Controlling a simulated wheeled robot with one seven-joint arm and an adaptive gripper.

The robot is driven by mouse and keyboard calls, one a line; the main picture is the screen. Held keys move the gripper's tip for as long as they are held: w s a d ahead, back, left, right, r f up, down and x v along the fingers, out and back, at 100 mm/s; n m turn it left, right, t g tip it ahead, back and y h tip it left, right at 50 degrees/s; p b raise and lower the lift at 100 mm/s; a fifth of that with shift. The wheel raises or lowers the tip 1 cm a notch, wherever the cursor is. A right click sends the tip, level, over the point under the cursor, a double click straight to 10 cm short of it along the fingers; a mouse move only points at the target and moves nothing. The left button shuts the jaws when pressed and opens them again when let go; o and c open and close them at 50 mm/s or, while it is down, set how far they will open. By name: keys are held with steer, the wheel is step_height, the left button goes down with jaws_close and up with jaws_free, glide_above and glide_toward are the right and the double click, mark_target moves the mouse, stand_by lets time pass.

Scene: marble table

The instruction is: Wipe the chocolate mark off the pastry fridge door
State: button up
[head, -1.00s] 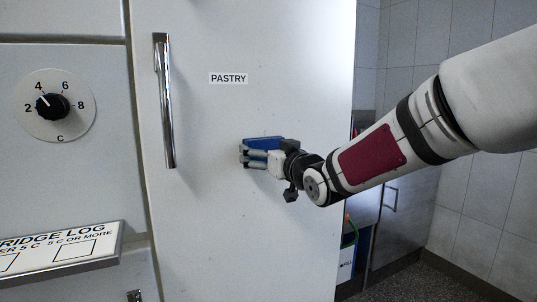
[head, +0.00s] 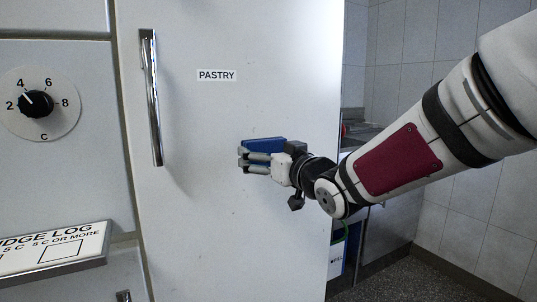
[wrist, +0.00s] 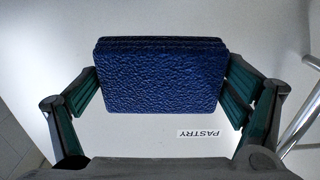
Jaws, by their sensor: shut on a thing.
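The pastry fridge door (head: 210,220) is a pale upright panel with a PASTRY label (head: 217,76) and a long metal handle (head: 152,98) on its left. My gripper (head: 258,156) is in front of the door, below and right of the label. It is shut on a blue sponge-like block (head: 264,144). In the wrist view the textured blue block (wrist: 160,75) sits between both fingers, with the door behind it. I cannot tell whether the block touches the door. No clear chocolate mark shows; the block and gripper hide part of the door.
A temperature dial (head: 38,103) is on the panel at left. A fridge log board (head: 55,250) juts out at lower left. A dark counter and a container (head: 337,262) stand beyond the door's right edge. The door's lower part is clear.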

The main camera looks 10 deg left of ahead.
steer(key=shift+v, duration=1.5)
steer(key=shift+p, duration=0.3)
